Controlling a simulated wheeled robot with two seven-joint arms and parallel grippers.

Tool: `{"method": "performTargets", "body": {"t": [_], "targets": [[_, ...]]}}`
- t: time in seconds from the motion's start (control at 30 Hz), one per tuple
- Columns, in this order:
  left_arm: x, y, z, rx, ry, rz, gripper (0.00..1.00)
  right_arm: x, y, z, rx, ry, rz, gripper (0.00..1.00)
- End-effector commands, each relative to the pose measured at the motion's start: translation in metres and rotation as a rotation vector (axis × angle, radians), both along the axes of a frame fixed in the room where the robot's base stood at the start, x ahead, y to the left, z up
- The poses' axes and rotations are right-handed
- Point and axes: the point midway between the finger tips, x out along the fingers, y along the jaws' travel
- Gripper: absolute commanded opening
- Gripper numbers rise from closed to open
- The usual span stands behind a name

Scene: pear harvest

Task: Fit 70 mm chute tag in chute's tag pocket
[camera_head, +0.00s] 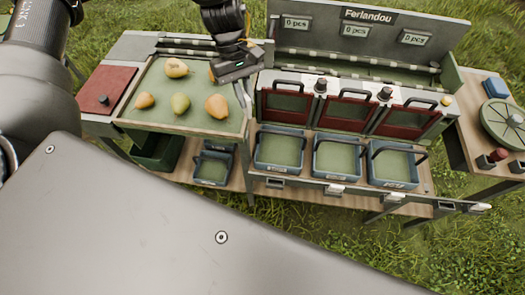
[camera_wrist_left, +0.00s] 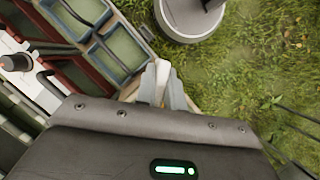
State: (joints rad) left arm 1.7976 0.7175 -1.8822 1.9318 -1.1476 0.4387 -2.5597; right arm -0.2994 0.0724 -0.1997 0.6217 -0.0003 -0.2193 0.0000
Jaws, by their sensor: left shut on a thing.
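My left gripper (camera_head: 242,90) hangs over the right edge of the pear tray, beside the leftmost chute. In the left wrist view my left gripper (camera_wrist_left: 160,88) is shut on a small pale piece (camera_wrist_left: 163,72), apparently the chute tag; its print cannot be read. The tag cannot be made out in the head view. Three chutes with dark red doors (camera_head: 287,103) stand in a row to the right of the gripper. I cannot tell which one is for 70 mm. Small holders (camera_head: 275,182) line the shelf's front edge; the tag pocket cannot be identified surely. My right gripper is out of view.
Several pears (camera_head: 180,103) lie on the tray (camera_head: 180,127) close to the gripper. Blue bins (camera_head: 280,150) stand below the chutes. A display board (camera_head: 340,45) rises behind. A round green plate (camera_head: 503,122) is on the right table. Grass lies in front.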

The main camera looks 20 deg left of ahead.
Motion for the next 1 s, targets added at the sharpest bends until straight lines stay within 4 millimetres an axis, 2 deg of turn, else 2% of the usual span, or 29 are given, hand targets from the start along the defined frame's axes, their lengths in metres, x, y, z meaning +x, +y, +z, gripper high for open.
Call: {"method": "performTargets", "body": {"t": [0.1, 0.17, 0.27, 0.4, 0.5, 0.6, 0.8, 1.0], "targets": [[0.002, -0.007, -0.005, 0.0, 0.004, 0.005, 0.0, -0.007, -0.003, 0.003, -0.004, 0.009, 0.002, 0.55], [0.006, -0.015, -0.012, 0.0, 0.006, 0.016, 0.0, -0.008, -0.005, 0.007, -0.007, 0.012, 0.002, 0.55], [0.015, -0.038, -0.031, -0.003, 0.011, 0.052, 0.0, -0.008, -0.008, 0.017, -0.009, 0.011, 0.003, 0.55], [0.026, -0.082, -0.071, -0.004, 0.016, 0.171, 0.0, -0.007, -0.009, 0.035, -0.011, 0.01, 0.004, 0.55], [0.029, -0.108, -0.103, -0.003, 0.017, 0.303, 0.0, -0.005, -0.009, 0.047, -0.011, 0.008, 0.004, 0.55], [0.024, -0.122, -0.137, -0.001, 0.019, 0.448, 0.0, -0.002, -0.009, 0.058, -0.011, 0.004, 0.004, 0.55], [0.002, -0.126, -0.196, 0.003, 0.014, 0.712, 0.0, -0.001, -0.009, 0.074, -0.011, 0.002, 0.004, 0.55], [-0.023, -0.117, -0.233, 0.004, 0.007, 0.867, 0.0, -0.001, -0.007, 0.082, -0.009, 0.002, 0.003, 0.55]]}}
